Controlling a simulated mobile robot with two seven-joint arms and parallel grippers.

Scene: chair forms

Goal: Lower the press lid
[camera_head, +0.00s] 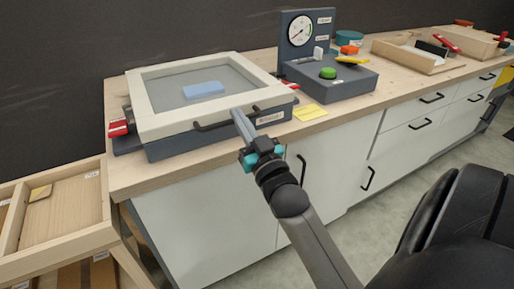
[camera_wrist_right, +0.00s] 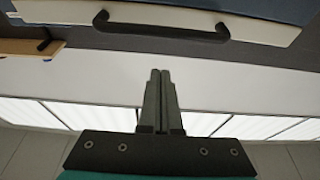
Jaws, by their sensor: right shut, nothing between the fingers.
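The press lid (camera_head: 160,128) is a cream frame around a grey panel, with a dark bar handle (camera_head: 212,126) on its front edge. It lies nearly flat over the dark press base (camera_head: 190,143); any small gap between them is hard to judge. A light blue block (camera_head: 204,90) shows within the frame. My right gripper (camera_head: 238,112) is shut and empty, its fingertips near the right end of the handle. In the right wrist view the shut fingers (camera_wrist_right: 160,75) point toward the lid handle (camera_wrist_right: 160,27), apart from it. My left gripper is not in view.
Red clamps (camera_head: 118,127) sit at the press's left side. A gauge unit (camera_head: 300,35) with a green button (camera_head: 328,73) stands to the right, beside a yellow note (camera_head: 310,112). A wooden tray (camera_head: 410,54) lies farther along. A black chair (camera_head: 450,225) fills the lower right.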

